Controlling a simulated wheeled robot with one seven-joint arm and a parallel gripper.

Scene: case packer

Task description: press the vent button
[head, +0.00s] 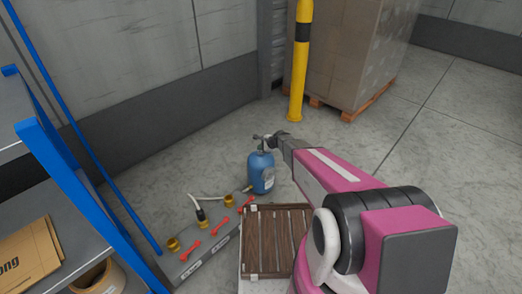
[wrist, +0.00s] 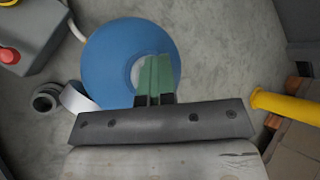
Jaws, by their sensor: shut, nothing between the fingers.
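A blue gas bottle (head: 261,174) with a pale label stands upright on the floor, with a dark fitting at its top in the head view. In the wrist view the blue bottle (wrist: 105,62) is seen from above. My gripper (wrist: 153,62) is shut and empty. Its green fingers overlap the bottle's top and hide part of a pale round area (wrist: 136,72) there. In the head view my gripper (head: 270,138) is at the level of the bottle's top fitting; I cannot tell whether it touches. I cannot make out a vent button.
A grey manifold box (head: 205,262) with red levers and brass fittings lies left of the bottle, with hoses. A wooden slatted crate (head: 262,246) is in front. A blue shelf frame (head: 75,185) stands left. A yellow post (head: 299,75) and a palletised carton (head: 350,50) are behind.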

